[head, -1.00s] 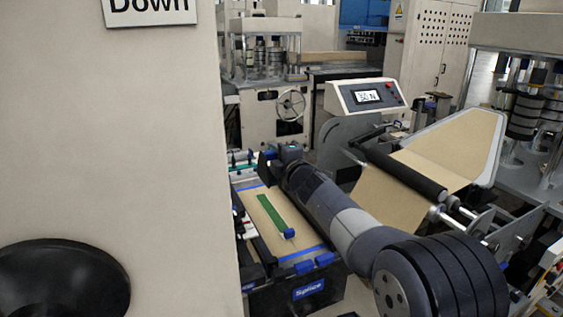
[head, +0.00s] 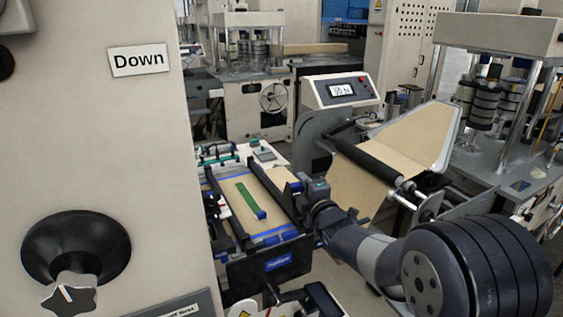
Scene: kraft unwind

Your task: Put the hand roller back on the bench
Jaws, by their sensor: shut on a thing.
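My gripper (head: 298,188) is at the right edge of the splice table (head: 270,240), past the kraft sheet (head: 268,207). Its fingers are small and dark here. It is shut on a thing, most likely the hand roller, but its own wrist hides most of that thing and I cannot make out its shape. A light bench top (head: 270,166) with a grey pad and green-and-dark items lies behind the splice table. I cannot tell whether the held thing touches any surface.
A green strip (head: 246,196) with a blue end lies on the kraft sheet. A dark web roller (head: 365,165) and a console (head: 340,91) stand beyond my arm. A beige panel with a black knob (head: 75,248) fills the left.

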